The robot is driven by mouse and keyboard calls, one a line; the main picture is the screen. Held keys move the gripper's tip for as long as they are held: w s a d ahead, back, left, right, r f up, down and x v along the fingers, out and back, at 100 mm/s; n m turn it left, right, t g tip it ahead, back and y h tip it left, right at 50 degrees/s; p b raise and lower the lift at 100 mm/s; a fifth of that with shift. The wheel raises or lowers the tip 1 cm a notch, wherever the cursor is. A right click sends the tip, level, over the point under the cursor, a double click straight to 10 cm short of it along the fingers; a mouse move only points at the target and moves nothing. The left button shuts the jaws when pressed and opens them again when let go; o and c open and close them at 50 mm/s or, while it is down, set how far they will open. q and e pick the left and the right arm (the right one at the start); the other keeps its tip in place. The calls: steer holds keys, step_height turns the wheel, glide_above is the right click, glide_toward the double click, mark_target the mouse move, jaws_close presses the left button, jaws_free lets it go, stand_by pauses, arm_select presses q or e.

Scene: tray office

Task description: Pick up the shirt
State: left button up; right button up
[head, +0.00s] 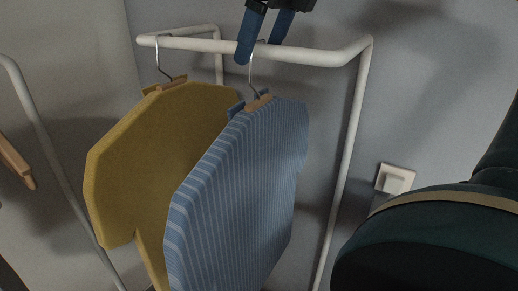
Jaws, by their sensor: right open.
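A blue striped shirt (235,190) hangs on a hanger from the white rail in the middle of the head view. A mustard-yellow shirt (150,150) hangs on another hanger to its left. My right gripper (257,52) comes in from the top edge with two blue fingers. It is open, with its fingers at the rail close to the blue shirt's hanger hook (252,72). I cannot tell whether they touch the hook. My left gripper does not show.
The white clothes rack (310,56) has a post on the right and a bar behind. A white wall hook or switch (395,179) is at the right. A wooden piece (15,162) shows at the left edge beside a white tube (45,140). A dark rounded shape fills the lower right.

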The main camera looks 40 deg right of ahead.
steer(key=shift+c, duration=0.3)
jaws_close()
stand_by(0.6)
